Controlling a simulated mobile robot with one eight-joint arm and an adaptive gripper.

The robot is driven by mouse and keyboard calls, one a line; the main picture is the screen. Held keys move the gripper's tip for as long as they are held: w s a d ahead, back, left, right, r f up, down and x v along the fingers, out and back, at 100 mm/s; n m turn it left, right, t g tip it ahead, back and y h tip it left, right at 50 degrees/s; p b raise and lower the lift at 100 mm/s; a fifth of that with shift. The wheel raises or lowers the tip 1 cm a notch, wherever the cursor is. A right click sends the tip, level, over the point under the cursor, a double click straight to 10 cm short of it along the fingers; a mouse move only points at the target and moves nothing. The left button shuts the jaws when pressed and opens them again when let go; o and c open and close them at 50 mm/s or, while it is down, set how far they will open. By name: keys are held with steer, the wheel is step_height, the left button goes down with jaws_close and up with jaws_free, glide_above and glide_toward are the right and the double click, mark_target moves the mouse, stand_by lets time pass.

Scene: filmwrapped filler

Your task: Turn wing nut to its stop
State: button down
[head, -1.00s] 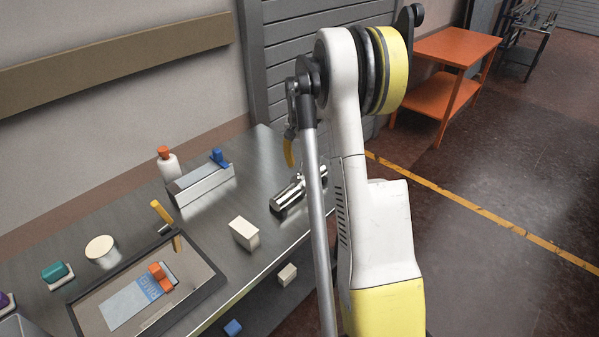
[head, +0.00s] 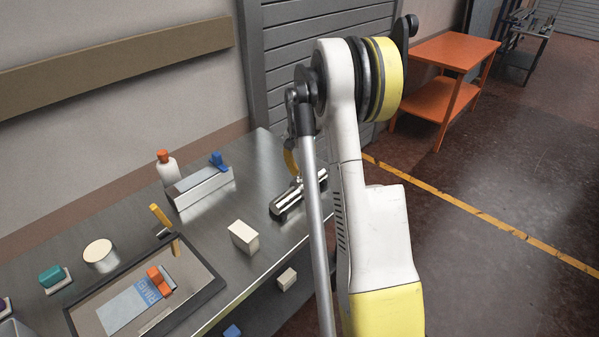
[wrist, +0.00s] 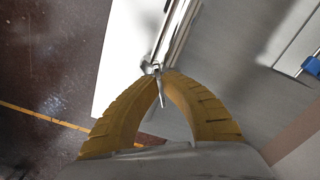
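The wing nut (wrist: 157,70) is a small silver part at the near end of a shiny metal cylinder (wrist: 180,25) in the wrist view. A thin pointed silver piece hangs from it between my fingers. My gripper (wrist: 162,74) has two curved yellow fingers whose tips come together closely around the wing nut. They look shut on it, though the contact is small and partly hidden. In the head view the cylinder (head: 298,197) lies on the metal bench (head: 215,222), and my gripper (head: 290,160) is just above it, mostly hidden by my arm.
A cream block (head: 243,236) stands left of the cylinder. A metal holder with a blue knob (head: 200,190), a white bottle (head: 166,168) and a dark-framed tray (head: 205,293) are farther left. An orange cart (head: 455,52) stands at the back right.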

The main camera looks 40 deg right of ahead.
steer(key=shift+m, duration=0.3)
steer(key=m, duration=0.5)
steer(key=shift+w+p, duration=0.1)
steer(key=shift+p, duration=0.2)
steer(key=m, duration=1.1)
steer(key=shift+w+p, duration=0.15)
steer(key=shift+p, duration=0.15)
steer(key=m, duration=0.5)
steer(key=shift+d+m, duration=0.1)
steer(key=shift+m, duration=0.3)
steer(key=c, duration=1.6)
jaws_free()
